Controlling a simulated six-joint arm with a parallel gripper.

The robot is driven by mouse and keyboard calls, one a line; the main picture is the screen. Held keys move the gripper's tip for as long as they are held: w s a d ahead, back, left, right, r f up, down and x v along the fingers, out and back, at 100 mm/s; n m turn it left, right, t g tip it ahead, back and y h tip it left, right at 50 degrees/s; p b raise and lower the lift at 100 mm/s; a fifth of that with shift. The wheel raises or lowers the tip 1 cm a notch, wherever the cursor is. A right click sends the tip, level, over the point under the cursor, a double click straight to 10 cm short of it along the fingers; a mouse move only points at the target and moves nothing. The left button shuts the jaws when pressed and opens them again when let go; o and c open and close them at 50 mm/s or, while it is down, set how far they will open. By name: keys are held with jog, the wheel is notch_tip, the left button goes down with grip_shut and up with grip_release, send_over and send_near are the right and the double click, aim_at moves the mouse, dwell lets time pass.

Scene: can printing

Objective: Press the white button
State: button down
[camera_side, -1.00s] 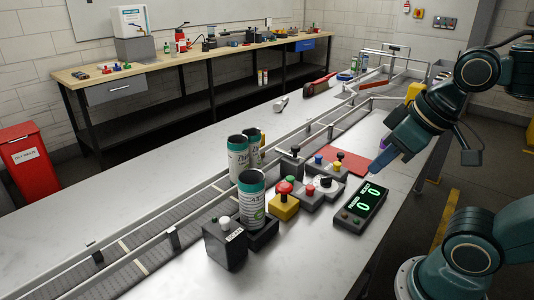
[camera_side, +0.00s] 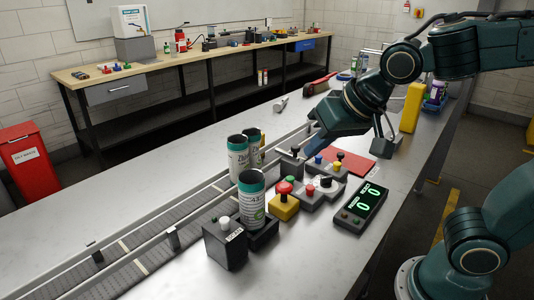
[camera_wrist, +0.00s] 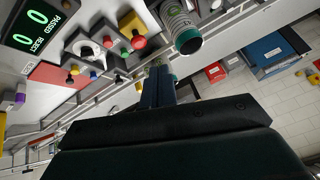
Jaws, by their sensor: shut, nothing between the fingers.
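The white button (camera_side: 224,220) sits on top of a dark grey box (camera_side: 225,245) at the front of the bench in the side view. A green-and-white can (camera_side: 252,197) stands upright in a dark holder just behind and right of that box. My gripper (camera_side: 310,148) is shut and empty. It is above the bench, behind and right of the white button and well apart from it, near the back of the control boxes. Its blue fingers (camera_wrist: 157,88) show together in the wrist view. I cannot make out the white button clearly in the wrist view.
A red mushroom button on a yellow box (camera_side: 284,204) and several small coloured buttons stand beside the can. A display (camera_side: 361,207) reads zeros. Two more cans (camera_side: 238,158) stand by the conveyor (camera_side: 150,255). A red mat (camera_side: 350,163) lies behind.

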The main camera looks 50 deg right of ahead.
jog(key=w+a+m+t, duration=0.1)
jog(key=w+a+m, duration=0.1)
jog(key=w+a, duration=0.4)
jog(key=m+t, duration=0.1)
jog(key=m, duration=0.1)
send_over(225, 224)
jog(key=f, duration=0.2)
jog(key=shift+s+d+r+y, duration=0.2)
jog(key=shift+d+y, duration=0.1)
jog(key=shift+y, duration=0.1)
jog(key=shift+f, duration=0.2)
jog(key=shift+f, duration=4.3)
